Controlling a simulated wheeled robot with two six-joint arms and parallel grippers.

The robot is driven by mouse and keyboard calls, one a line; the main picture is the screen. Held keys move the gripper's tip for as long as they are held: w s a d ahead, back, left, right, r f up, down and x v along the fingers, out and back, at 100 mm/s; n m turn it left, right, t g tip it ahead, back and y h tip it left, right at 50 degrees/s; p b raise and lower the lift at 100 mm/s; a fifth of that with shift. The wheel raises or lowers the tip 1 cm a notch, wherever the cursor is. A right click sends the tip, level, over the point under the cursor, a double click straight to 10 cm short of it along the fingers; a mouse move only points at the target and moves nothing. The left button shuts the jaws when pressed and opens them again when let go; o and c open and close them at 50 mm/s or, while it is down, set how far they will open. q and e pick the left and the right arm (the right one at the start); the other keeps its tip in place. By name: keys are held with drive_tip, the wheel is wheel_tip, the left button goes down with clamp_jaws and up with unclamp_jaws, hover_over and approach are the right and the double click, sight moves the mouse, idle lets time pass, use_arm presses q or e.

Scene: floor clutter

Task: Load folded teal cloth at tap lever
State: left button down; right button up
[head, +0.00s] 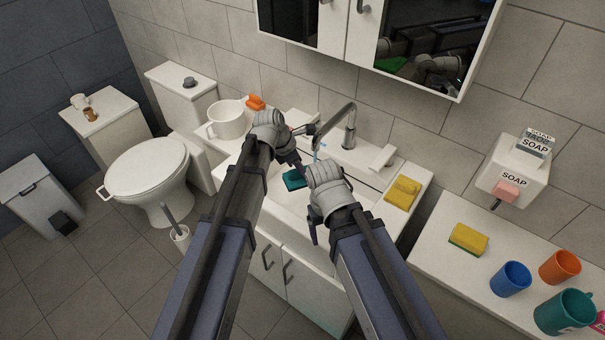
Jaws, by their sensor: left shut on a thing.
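The folded teal cloth (294,181) shows at the sink basin, partly covered by my grippers. My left gripper (296,163) is shut on it, with its fingers pointing down at the cloth from above. The grey tap (350,116) rises behind the basin, its spout reaching left towards my grippers. Parts by the spout are small and crowded, so I cannot clearly make out its lever. My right gripper (316,226) is over the front of the sink, close to the cloth's right side; its jaw gap is hidden.
A white pot (228,119) and an orange sponge (256,102) stand left of the tap. A yellow sponge (403,192) lies on the sink's right edge. The right counter holds another sponge (468,239) and several cups. A mirrored cabinet (420,45) hangs above.

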sight(289, 186)
use_arm(q)
drive_tip(key=shift+s+a, duration=0.6)
drive_tip(key=shift+s, duration=0.5)
drive_tip(key=shift+s+a, duration=0.55)
drive_tip(key=shift+s, duration=0.6)
drive_tip(key=shift+s+a, duration=0.6)
drive_tip(key=shift+s, duration=0.5)
use_arm(e)
drive_tip(key=shift+r, duration=0.1)
drive_tip(key=shift+r+p, duration=0.9)
drive_tip(key=shift+p, duration=0.1)
use_arm(q)
drive_tip(key=s+a+r+p, duration=0.2)
drive_tip(key=s+r, duration=0.2)
drive_tip(key=shift+s+a, duration=0.15)
drive_tip(key=shift+s, duration=0.05)
use_arm(e)
wheel_tip(289, 186, up, 2)
drive_tip(key=shift+r, duration=0.1)
drive_tip(key=shift+c, duration=0.2)
